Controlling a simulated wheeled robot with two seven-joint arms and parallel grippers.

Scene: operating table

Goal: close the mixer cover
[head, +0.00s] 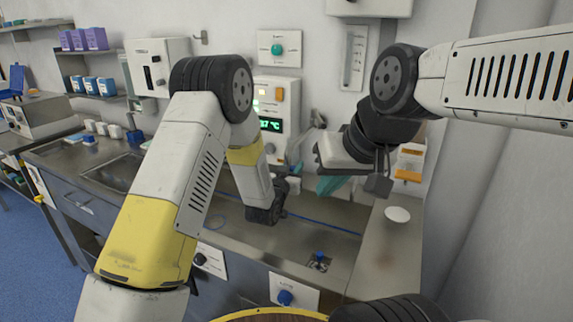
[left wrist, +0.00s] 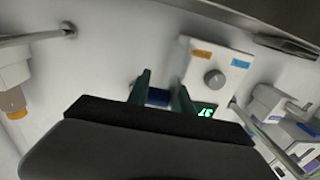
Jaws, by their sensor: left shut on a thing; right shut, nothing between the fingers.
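The machine with the green temperature display (head: 271,125) stands at the back wall and may be the mixer. Its display also shows in the left wrist view (left wrist: 206,110). I cannot make out the cover clearly in either view. My left gripper (head: 294,168) is in front of and below this machine, its fingertips mostly hidden in the head view. In the left wrist view its two dark teal fingers are shut on a dark blue bar (left wrist: 157,97), possibly a handle. My right gripper (head: 334,186) is to the right and slightly lower, shut and empty, pointing down over the counter.
A steel counter (head: 330,245) runs below, with a sink (head: 113,173) at the left. A round white disc (head: 397,214) lies on the right part. Shelves with purple boxes (head: 84,39) are at the far left. A wall closes off the right side.

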